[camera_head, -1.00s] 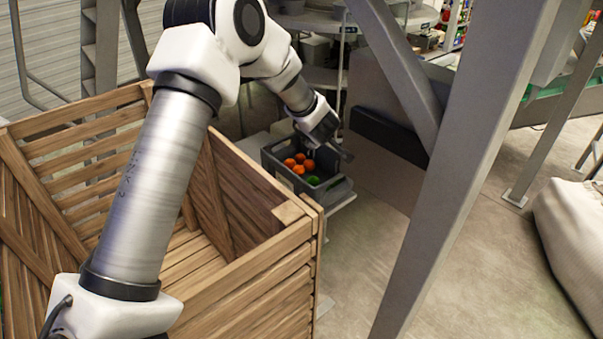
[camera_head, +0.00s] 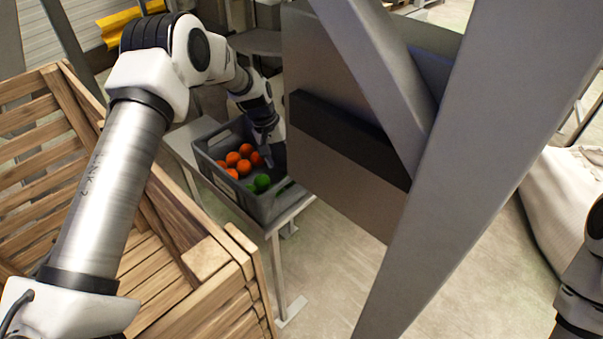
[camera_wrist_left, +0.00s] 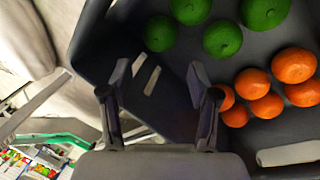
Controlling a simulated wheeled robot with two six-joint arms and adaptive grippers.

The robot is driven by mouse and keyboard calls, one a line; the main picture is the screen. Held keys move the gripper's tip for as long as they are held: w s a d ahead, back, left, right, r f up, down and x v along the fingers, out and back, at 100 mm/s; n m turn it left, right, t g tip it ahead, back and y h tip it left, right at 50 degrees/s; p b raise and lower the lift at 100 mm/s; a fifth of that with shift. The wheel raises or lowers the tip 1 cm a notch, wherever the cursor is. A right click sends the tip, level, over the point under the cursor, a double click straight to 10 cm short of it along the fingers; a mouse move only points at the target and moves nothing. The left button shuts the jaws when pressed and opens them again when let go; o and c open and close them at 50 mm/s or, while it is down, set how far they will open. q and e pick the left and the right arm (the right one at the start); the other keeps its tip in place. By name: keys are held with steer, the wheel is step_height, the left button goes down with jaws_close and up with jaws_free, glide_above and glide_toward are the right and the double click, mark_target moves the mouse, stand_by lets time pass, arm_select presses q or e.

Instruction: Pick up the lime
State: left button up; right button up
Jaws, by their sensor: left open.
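Several green limes (camera_head: 262,182) lie in a grey crate (camera_head: 222,184), which also holds several oranges (camera_head: 236,160). In the left wrist view the limes (camera_wrist_left: 222,39) are at the top, ahead of the fingers, and the oranges (camera_wrist_left: 268,88) are at the right. My left gripper (camera_head: 268,158) reaches over the crate's far right part. In the left wrist view its two fingers (camera_wrist_left: 159,82) are spread apart with nothing between them but the crate's dark inside. No lime touches the fingers in that view.
The crate stands on a small grey table (camera_head: 290,212). A wooden slatted crate (camera_head: 170,262) stands at the left. A grey panel (camera_head: 345,165) and a slanted metal beam (camera_head: 455,180) stand close to the right of my left gripper. A pale sack (camera_head: 550,185) is farther right.

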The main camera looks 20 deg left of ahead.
arm_select(q)
steer(key=shift+w+d+f+p, duration=0.1)
steer(key=shift+d+f+p, duration=0.2)
steer(key=shift+d+f, duration=0.35)
steer(key=shift+s+d+f+p, duration=0.15)
steer(key=shift+s+f+p, duration=0.4)
steer(key=shift+s, duration=0.3)
steer(key=shift+s+f+p, duration=0.1)
steer(key=shift+f+p, duration=0.35)
steer(key=shift+f, duration=0.35)
steer(key=f, duration=0.2)
steer(key=w+f, duration=0.1)
steer(key=shift+w+d, duration=0.1)
steer(key=shift+d, duration=0.2)
steer(key=shift+f, duration=0.1)
steer(key=shift+d, duration=0.1)
steer(key=shift+s+r, duration=0.2)
steer(key=c, duration=0.9)
arm_select(e)
steer(key=r, duration=0.2)
steer(key=shift+s+d+r, duration=0.2)
steer(key=shift+s+r, duration=0.05)
steer(key=shift+r, duration=0.1)
